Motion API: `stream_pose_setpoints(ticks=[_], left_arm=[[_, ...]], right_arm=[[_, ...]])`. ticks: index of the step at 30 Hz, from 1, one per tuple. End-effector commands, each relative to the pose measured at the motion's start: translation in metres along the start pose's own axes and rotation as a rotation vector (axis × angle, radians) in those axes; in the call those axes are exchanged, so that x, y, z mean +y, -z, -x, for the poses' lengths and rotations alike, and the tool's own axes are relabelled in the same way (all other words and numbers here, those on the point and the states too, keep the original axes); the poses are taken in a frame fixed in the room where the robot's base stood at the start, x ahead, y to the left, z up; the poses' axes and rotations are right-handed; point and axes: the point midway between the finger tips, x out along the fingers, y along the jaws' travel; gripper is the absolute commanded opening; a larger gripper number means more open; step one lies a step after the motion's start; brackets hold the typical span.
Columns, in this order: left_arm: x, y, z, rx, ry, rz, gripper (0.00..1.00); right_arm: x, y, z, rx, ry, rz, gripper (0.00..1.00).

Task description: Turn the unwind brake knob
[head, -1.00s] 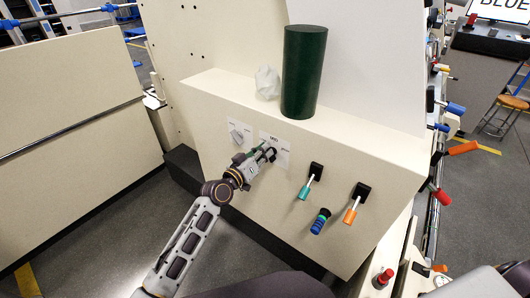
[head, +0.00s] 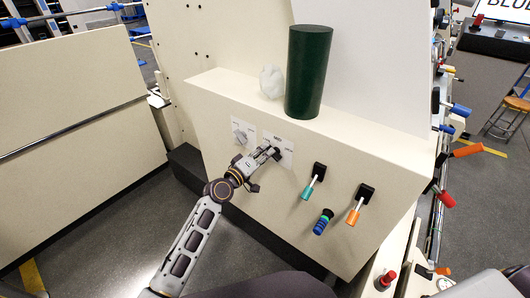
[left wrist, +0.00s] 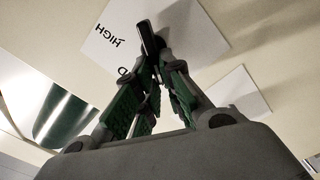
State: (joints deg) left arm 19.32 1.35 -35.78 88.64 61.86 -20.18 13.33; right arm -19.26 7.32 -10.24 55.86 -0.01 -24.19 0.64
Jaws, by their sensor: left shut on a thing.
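A dark knob (left wrist: 148,38) stands on a white label plate (left wrist: 112,38) with the word HIGH, upside down in the left wrist view. In the head view this plate (head: 287,158) is on the cream front panel. My left gripper (head: 275,153) reaches it from the lower left. Its green-padded fingers (left wrist: 152,72) are closed on the dark knob, which they partly hide. A second, grey knob (head: 240,136) sits on another white plate (head: 246,127) to the left, clear of the gripper. I cannot read which plate names the unwind brake. My right gripper is not in view.
A dark green cylinder (head: 307,75) and a crumpled whitish lump (head: 272,82) stand on the ledge above. Floor lies open below left.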

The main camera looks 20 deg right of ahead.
Motion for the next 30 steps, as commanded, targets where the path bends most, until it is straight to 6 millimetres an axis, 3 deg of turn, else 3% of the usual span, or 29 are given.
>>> stream_pose_setpoints(ticks=[8, 9, 13, 30], left_arm=[[-0.0010, 0.0001, 0.0003, 0.001, 0.001, 0.004, 0.00], [-0.0010, 0.0001, 0.0003, 0.001, 0.001, 0.003, 0.14], [-0.0008, 0.0001, 0.0002, 0.001, 0.001, 0.002, 0.30], [-0.0005, 0.0004, 0.0068, 0.001, 0.000, -0.001, 0.31]], right_arm=[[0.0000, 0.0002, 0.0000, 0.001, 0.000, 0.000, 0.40], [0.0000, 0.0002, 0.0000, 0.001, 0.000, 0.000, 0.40], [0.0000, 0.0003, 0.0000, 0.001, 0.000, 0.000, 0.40], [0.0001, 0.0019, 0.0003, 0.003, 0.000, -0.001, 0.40]])
